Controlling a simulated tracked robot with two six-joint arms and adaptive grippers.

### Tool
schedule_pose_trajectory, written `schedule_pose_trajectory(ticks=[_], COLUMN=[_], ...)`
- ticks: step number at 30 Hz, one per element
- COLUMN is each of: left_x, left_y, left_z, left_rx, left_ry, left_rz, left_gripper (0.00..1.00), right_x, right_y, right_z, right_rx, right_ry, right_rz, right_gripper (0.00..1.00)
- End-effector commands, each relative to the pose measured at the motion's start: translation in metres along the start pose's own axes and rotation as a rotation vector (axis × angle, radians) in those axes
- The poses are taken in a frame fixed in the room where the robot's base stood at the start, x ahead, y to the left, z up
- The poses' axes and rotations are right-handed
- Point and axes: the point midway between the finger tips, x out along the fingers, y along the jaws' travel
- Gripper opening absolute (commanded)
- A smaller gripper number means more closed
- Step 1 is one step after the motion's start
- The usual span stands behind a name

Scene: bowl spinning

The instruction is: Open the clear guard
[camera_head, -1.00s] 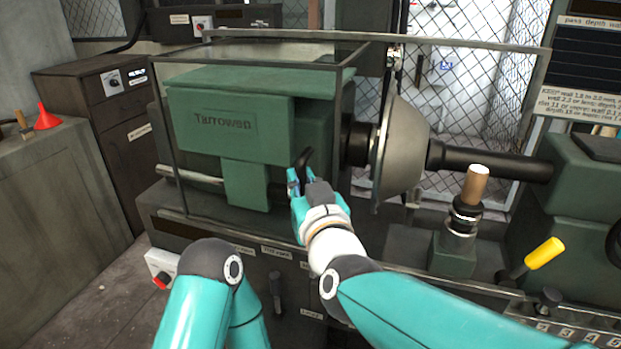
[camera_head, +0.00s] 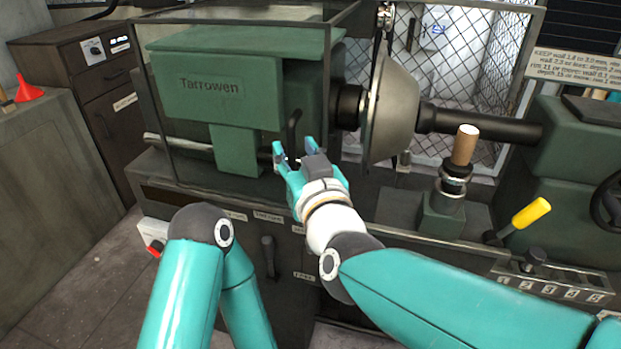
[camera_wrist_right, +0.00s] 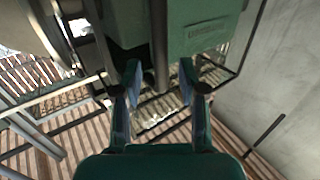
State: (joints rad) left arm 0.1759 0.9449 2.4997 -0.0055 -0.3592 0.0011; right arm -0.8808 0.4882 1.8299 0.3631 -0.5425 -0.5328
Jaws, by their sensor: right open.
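The clear guard is a see-through box with a thin dark frame (camera_head: 327,95) around the green headstock (camera_head: 215,90) marked "Tarrowen". It appears closed over the front of the headstock. A dark upright handle (camera_head: 294,124) shows near the guard's lower right. My right gripper (camera_head: 293,151) is open just below and in front of this handle, fingers spread and empty. In the right wrist view the open fingertips (camera_wrist_right: 160,80) lie either side of a dark upright bar; I cannot tell whether they touch it. My left gripper is out of view; only its arm shows.
A grey metal bowl (camera_head: 396,112) sits on the spindle right of the guard. A tool post with a wooden-topped handle (camera_head: 465,146) and a yellow-handled lever (camera_head: 531,211) stand further right. A red funnel (camera_head: 29,88) rests on the left cabinet.

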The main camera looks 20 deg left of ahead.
Motion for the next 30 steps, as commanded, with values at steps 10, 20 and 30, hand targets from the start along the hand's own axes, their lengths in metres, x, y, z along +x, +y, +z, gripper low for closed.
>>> schedule_pose_trajectory(ticks=[10, 20, 30], left_x=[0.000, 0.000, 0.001], left_y=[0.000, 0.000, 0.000], left_z=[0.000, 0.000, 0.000], left_rx=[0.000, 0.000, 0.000], left_ry=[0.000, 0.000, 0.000], left_rz=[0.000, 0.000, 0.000], left_gripper=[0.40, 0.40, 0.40], right_x=[-0.069, -0.091, -0.091], right_y=[0.000, 0.000, 0.000], right_z=[0.001, 0.002, 0.002], right_rx=[-0.001, -0.001, -0.001], right_ry=[-0.001, -0.002, -0.002], right_rz=[-0.001, 0.000, 0.000], right_gripper=[0.41, 0.41, 0.41])
